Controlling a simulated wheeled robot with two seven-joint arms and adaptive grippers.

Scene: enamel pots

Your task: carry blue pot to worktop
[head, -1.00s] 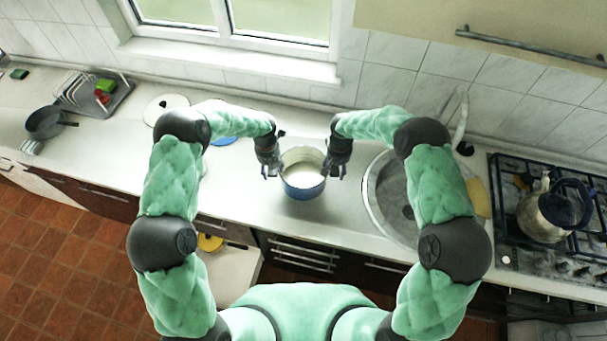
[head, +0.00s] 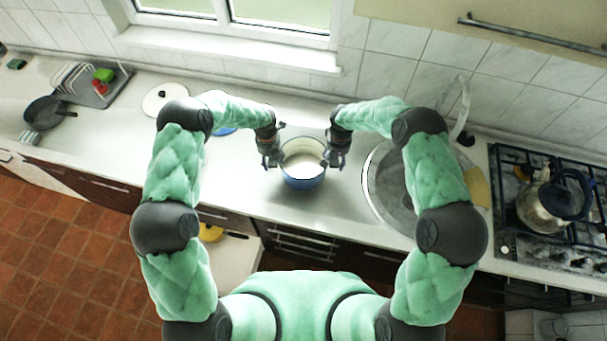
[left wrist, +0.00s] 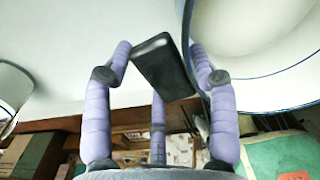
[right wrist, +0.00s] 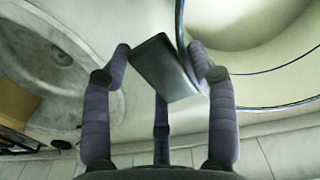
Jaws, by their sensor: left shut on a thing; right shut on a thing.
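The blue pot (head: 303,183) with a pale inside is over the worktop (head: 240,182), left of the sink. I cannot tell whether its base touches the worktop. My left gripper (head: 272,160) is shut on its left handle, and my right gripper (head: 336,158) on its right handle. In the left wrist view a dark handle (left wrist: 164,68) sits between the fingers, with the pot's rim (left wrist: 188,40) at the right. The right wrist view likewise shows a dark handle (right wrist: 162,68) between the fingers. The pot looks about level.
The round sink (head: 372,190) is close on the right, with the hob and a kettle (head: 545,207) beyond. A white lid (head: 163,98), a dish rack (head: 92,88) and a dark pan (head: 44,112) are on the left. A blue thing (head: 224,131) is partly hidden by my left arm.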

